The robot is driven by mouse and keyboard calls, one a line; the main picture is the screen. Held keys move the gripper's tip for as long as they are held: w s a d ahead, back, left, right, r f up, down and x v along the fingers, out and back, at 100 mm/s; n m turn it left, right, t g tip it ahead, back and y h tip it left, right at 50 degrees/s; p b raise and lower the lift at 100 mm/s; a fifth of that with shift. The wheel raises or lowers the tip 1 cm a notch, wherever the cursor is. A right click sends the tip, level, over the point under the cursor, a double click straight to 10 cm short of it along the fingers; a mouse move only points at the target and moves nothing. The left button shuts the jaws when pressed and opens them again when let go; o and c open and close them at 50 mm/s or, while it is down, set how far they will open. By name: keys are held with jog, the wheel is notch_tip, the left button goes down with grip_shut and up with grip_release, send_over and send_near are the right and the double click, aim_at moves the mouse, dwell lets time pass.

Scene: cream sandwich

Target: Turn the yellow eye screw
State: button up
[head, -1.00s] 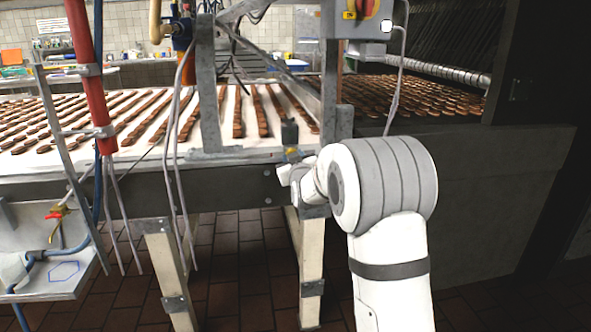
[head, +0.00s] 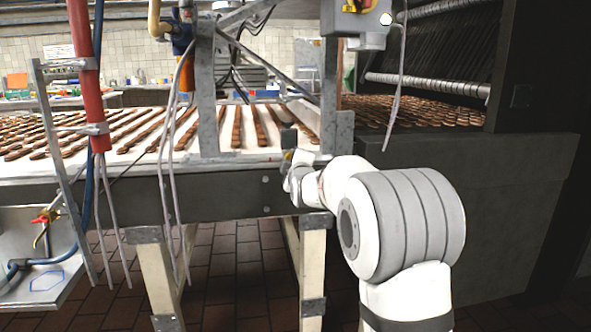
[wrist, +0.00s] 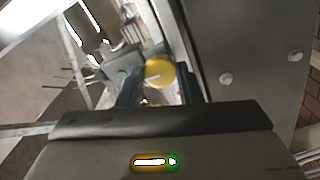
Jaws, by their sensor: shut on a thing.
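The yellow eye screw (wrist: 160,70) shows in the wrist view as a rounded yellow head between the two fingers of my gripper (wrist: 160,88). The fingers are shut on it. In the head view a small yellow patch of the eye screw (head: 287,155) shows at my gripper (head: 291,162), by the conveyor's front edge near the grey upright. My gripper and wrist hide most of it there. The screw's shaft and its seat cannot be made out.
The conveyor (head: 215,168) carries rows of brown biscuits behind my gripper. A grey metal post (head: 208,100) stands to the left. A dark machine housing (head: 480,190) fills the right side. A red pipe (head: 82,60) and hanging cables are at the left.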

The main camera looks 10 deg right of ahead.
jog(key=shift+n+b, duration=1)
jog(key=shift+n, duration=1.3)
jog(key=o, duration=1)
jog(key=s+p, duration=0.1)
jog(key=s, duration=0.6)
jog(key=shift+s, duration=0.4)
